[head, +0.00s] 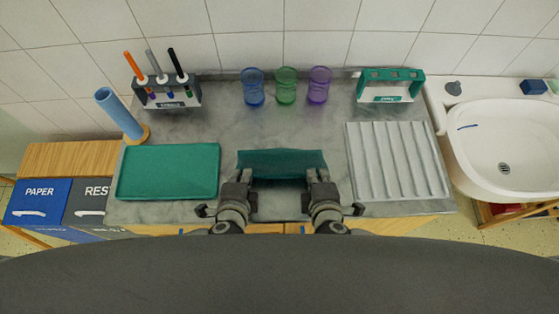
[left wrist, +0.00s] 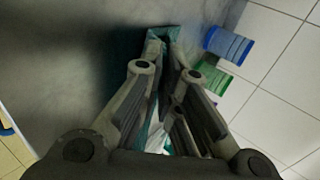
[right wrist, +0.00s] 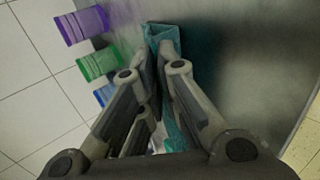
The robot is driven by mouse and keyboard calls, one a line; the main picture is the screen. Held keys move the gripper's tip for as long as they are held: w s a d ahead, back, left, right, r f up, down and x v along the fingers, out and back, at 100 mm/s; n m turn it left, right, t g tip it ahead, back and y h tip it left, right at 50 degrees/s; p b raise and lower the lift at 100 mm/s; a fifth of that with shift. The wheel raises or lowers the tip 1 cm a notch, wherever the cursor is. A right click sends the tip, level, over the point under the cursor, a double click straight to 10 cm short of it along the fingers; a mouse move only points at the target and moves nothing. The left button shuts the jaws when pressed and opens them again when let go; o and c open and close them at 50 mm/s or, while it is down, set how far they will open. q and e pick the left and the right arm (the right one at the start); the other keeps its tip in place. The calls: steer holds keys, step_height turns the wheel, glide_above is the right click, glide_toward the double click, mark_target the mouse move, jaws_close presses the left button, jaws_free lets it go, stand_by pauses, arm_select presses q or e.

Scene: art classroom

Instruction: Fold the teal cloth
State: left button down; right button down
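The teal cloth (head: 282,158) is at the middle of the grey counter, between my two grippers. Its far part is raised in a dark fold, and its near side hangs or lies in shadow. My left gripper (head: 243,176) is at its left near corner and my right gripper (head: 317,176) at its right near corner. In the left wrist view the cloth (left wrist: 163,36) runs between the closed-in fingers. In the right wrist view the cloth (right wrist: 162,36) also runs between the fingers. Both grippers look shut on it.
A flat teal tray or mat (head: 168,171) lies left, a grey ribbed tray (head: 397,165) right. Blue (head: 253,90), green (head: 286,88) and purple (head: 319,88) cups stand behind. A pen holder (head: 172,98), blue tube (head: 118,112) and teal rack (head: 390,88) line the back. A sink (head: 505,150) is right.

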arm_select(q)
steer(key=shift+s+f+t, duration=0.15)
steer(key=shift+t, duration=0.15)
arm_select(e)
steer(key=shift+s+f+t, duration=0.15)
steer(key=shift+t, duration=0.15)
arm_select(q)
steer(key=c, duration=1.4)
jaws_free()
arm_select(e)
steer(key=c, duration=1.4)
jaws_free()
arm_select(q)
steer(key=shift+o, duration=0.2)
arm_select(e)
steer(key=shift+o, duration=0.2)
